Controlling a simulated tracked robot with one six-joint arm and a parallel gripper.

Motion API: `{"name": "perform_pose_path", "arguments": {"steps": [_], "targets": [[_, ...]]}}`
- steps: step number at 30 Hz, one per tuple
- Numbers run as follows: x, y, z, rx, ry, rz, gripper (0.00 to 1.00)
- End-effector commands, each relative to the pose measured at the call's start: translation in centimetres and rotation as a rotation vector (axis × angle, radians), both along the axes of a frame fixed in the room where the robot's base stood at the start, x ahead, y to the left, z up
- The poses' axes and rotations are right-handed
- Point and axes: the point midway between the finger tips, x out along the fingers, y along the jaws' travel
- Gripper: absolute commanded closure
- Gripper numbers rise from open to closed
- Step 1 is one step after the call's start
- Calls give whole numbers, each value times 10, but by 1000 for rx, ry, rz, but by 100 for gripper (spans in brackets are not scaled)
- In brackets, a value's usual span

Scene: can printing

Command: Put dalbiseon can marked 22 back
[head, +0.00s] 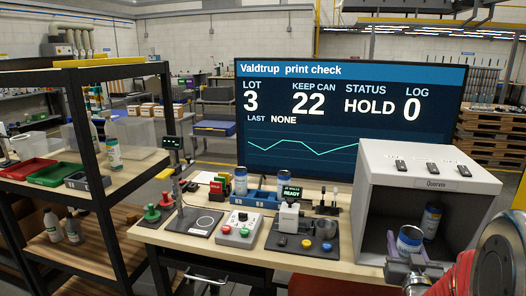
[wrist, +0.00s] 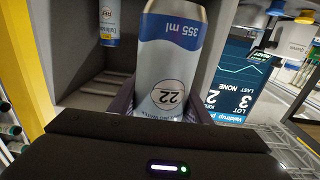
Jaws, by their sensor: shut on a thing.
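The can marked 22 (wrist: 165,75) is white and blue and fills the middle of the wrist view, its print upside down there. My gripper (wrist: 160,105) is shut on it, with a finger at each side. In the head view the can (head: 410,240) is at the mouth of the grey box labelled Quorava (head: 378,205), tilted a little. My gripper (head: 408,252) comes in from the lower right. A second blue and white can (head: 432,220) stands deeper inside the box, on the right; its label in the wrist view (wrist: 109,22) seems to read REF.
A blue rack (head: 262,198) with cans stands left of the box, beside a small press (head: 289,218) and a button panel (head: 239,230). The screen (head: 350,120) shows keep can 22, status HOLD, log 0. A black shelf (head: 90,180) stands at left.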

Motion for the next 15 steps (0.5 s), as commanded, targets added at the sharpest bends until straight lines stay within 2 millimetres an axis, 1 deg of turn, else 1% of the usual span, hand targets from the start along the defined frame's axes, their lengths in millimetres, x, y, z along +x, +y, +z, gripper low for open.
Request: {"name": "perform_pose_path", "arguments": {"steps": [1,6,11,15], "targets": [[6,13,-6,2,2,11,80],[22,49,-25,2,3,35,80],[35,86,-42,1,3,69,80],[43,123,-58,1,3,109,80]]}}
